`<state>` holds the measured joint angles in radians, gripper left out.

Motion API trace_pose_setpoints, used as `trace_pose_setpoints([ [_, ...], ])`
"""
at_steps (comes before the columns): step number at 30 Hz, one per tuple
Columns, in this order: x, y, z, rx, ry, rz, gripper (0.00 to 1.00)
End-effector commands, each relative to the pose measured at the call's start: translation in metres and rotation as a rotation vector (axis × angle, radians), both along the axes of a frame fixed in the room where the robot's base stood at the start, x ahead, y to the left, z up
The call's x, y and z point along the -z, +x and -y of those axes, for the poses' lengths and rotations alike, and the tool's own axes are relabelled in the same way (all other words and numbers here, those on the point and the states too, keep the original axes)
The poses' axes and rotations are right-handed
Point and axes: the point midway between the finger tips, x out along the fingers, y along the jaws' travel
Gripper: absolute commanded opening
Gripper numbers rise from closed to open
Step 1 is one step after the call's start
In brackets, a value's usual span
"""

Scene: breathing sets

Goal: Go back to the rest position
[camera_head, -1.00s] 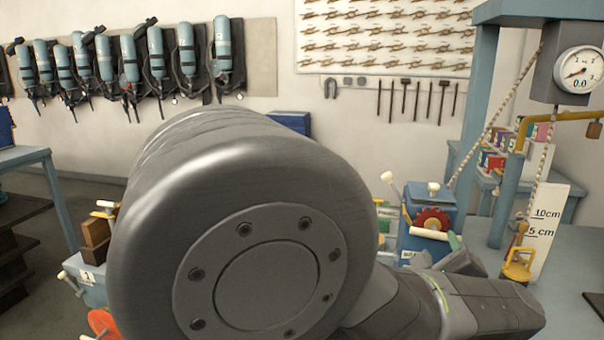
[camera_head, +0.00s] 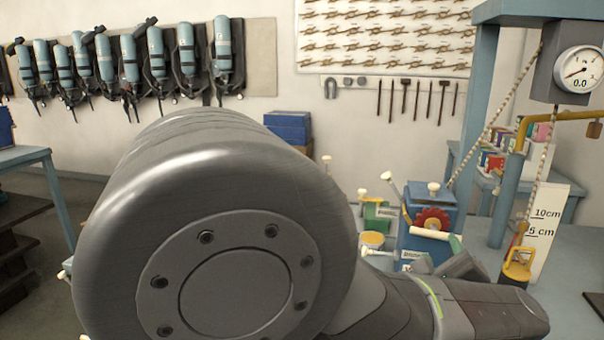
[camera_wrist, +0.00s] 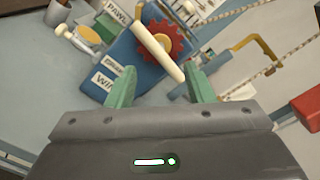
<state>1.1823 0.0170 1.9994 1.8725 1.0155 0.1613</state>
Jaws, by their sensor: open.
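My gripper (camera_wrist: 161,88) is open in the wrist view, with its two green fingers apart and nothing held between them. Just beyond the fingertips is a blue winch box (camera_wrist: 131,58) with a red gear (camera_wrist: 165,42) and a white handle (camera_wrist: 158,53). The handle lies across the gap in that picture; I cannot tell how far from the fingers it is. The head view also shows the blue winch box (camera_head: 445,214) behind my gripper, which is partly hidden by my own arm. My large grey arm joint fills the lower left and middle of the head view.
A yellow padlock-like piece (camera_head: 517,266) and a white centimetre scale (camera_head: 547,232) stand right of the winch. A dial gauge (camera_head: 579,73) hangs from a blue frame. A yellow-topped can (camera_head: 372,240) is left of the winch. Breathing sets (camera_head: 186,50) hang on the far wall.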

Motion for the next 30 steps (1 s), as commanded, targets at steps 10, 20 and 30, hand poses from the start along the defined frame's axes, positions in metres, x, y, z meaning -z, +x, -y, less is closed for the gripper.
trace_pose_setpoints([
  [10, 0.000, 0.057, 0.013, -0.004, 0.001, -0.002, 0.48],
  [20, -0.001, 0.081, 0.020, 0.002, -0.112, -0.027, 0.48],
  [30, 0.000, 0.018, 0.006, 0.005, -0.110, -0.025, 0.48],
])
